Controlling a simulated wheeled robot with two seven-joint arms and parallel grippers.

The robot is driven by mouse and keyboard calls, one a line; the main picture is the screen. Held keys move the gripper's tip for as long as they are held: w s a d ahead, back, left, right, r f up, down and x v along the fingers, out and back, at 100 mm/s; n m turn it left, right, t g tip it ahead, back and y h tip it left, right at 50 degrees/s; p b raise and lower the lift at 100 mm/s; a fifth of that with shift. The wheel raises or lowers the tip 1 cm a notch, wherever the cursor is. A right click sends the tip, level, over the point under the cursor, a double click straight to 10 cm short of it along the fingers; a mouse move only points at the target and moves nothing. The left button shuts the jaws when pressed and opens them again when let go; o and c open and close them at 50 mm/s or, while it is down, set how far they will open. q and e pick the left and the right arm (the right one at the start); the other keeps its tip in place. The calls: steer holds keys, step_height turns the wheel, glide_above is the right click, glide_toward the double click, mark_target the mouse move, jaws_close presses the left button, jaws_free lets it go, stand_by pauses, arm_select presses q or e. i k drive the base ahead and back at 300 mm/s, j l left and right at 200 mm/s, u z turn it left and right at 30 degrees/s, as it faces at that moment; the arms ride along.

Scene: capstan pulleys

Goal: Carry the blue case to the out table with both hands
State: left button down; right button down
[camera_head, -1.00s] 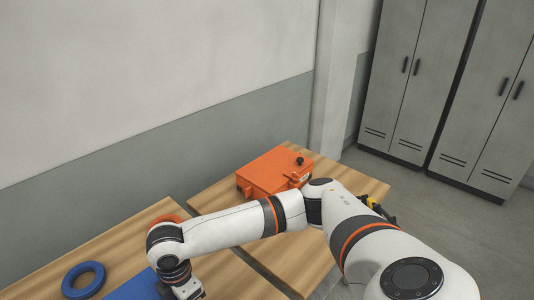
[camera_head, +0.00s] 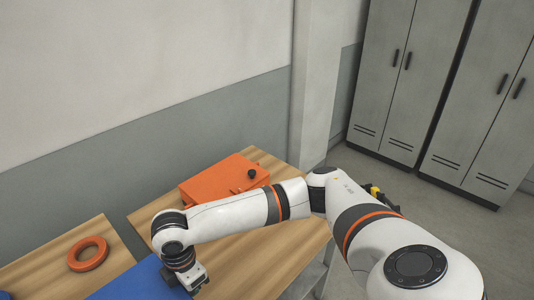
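The blue case (camera_head: 139,281) is at the bottom left and cut off by the lower edge. It is over the gap between two wooden tables. My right arm comes in from the right, and its gripper (camera_head: 197,283) is at the case's right edge. The fingertips are mostly hidden, but the case keeps its place against this gripper as the tables shift. My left gripper is out of view. A wooden table (camera_head: 268,262) stands right of the gap; the frames do not label it as the out table.
An orange box (camera_head: 215,182) with a black knob sits at the back of the right table. An orange ring (camera_head: 88,254) lies on the left table (camera_head: 35,270). The right table's front is bare. Grey lockers (camera_head: 400,85) stand far right.

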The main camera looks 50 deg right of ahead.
mark_target(276, 235)
steer(key=k+l, duration=0.1)
steer(key=l, duration=1.15)
steer(key=k+l, duration=0.15)
steer(key=l, duration=0.5)
steer(key=i+l, duration=0.45)
steer(key=l, duration=0.2)
